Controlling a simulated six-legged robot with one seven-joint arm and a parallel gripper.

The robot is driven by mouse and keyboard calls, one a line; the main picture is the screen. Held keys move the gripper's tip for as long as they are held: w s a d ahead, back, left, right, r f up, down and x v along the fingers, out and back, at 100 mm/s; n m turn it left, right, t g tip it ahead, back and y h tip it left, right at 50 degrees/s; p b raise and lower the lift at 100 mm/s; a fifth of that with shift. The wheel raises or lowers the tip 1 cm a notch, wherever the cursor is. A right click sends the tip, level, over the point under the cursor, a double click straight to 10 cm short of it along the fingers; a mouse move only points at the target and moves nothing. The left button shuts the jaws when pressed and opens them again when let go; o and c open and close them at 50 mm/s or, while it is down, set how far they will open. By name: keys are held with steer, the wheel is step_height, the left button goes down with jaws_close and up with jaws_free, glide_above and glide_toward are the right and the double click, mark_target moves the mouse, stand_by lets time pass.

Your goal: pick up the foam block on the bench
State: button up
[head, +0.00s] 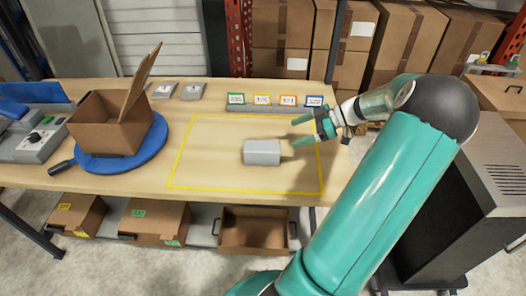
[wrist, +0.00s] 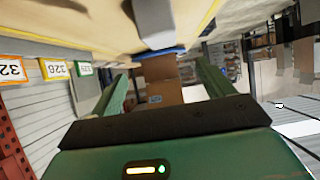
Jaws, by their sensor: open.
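The foam block (head: 262,152) is a light grey brick lying flat on the wooden bench (head: 215,170), inside a yellow outlined rectangle. It also appears as a grey shape at the top of the wrist view (wrist: 157,22). My gripper (head: 301,131) is to the right of the block and slightly toward the back, apart from it. Its green fingers point left and are spread with nothing between them. In the wrist view my gripper (wrist: 160,72) shows both fingers apart, and the block lies beyond them, near the upper edge of the picture.
An open cardboard box (head: 108,120) sits on a blue round turntable (head: 152,145) at the left. A row of coloured label cards (head: 262,100) stands behind the yellow outline. A grey device (head: 40,135) is at far left. The bench inside the outline is otherwise clear.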

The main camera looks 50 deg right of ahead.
mark_target(264, 146)
steer(key=x, duration=0.8)
steer(key=shift+w+a+f, duration=0.1)
steer(key=shift+w+a, duration=0.1)
steer(key=x, duration=0.5)
steer(key=shift+s+a+f, duration=0.1)
steer(key=shift+a+f, duration=0.05)
steer(key=shift+a, duration=0.05)
steer(key=c, duration=1)
